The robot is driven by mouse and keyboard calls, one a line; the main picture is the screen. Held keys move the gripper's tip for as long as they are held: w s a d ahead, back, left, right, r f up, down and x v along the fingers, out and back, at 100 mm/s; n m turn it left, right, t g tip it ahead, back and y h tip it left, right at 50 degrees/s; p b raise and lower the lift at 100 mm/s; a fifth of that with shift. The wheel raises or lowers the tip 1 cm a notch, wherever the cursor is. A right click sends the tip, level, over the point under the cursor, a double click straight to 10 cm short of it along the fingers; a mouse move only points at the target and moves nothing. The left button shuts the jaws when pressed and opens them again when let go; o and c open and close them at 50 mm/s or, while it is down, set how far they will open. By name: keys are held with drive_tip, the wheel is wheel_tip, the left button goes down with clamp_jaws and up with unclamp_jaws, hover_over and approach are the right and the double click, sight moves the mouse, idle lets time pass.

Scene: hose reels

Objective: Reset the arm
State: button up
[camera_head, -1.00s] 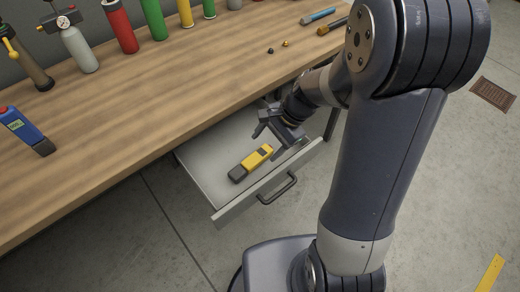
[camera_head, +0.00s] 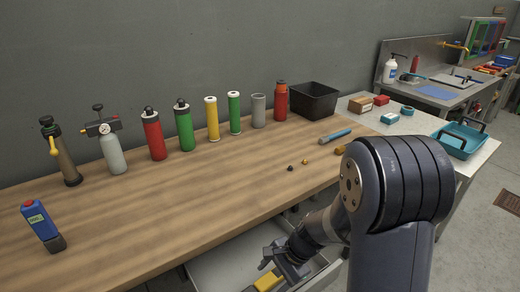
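My gripper (camera_head: 281,266) is at the lower middle of the head view, above the open drawer (camera_head: 232,262) under the bench. Its fingers stand apart with nothing seen between them. A yellow tool (camera_head: 268,282) lies in the drawer just below the fingers, partly cut off by the bottom edge of the picture. My arm is bent, with its large dark joint to the right of the gripper.
The wooden bench (camera_head: 150,222) holds a blue handheld device (camera_head: 42,224) at the left. Several bottles and cylinders line the back, with a black bin (camera_head: 313,100). A teal tray (camera_head: 461,141) sits on the side table at right. The bench's middle is clear.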

sight(261, 291)
drive_tip(key=x, duration=0.4)
drive_tip(key=shift+s+b, duration=0.1)
drive_tip(key=shift+b, duration=0.2)
wheel_tip(261, 291, up, 2)
drive_tip(key=shift+r+p, duration=0.15)
drive_tip(key=shift+p, duration=0.95)
drive_tip(key=shift+r+p, duration=0.65)
drive_tip(key=shift+r, duration=0.2)
drive_tip(key=shift+d+f, duration=0.1)
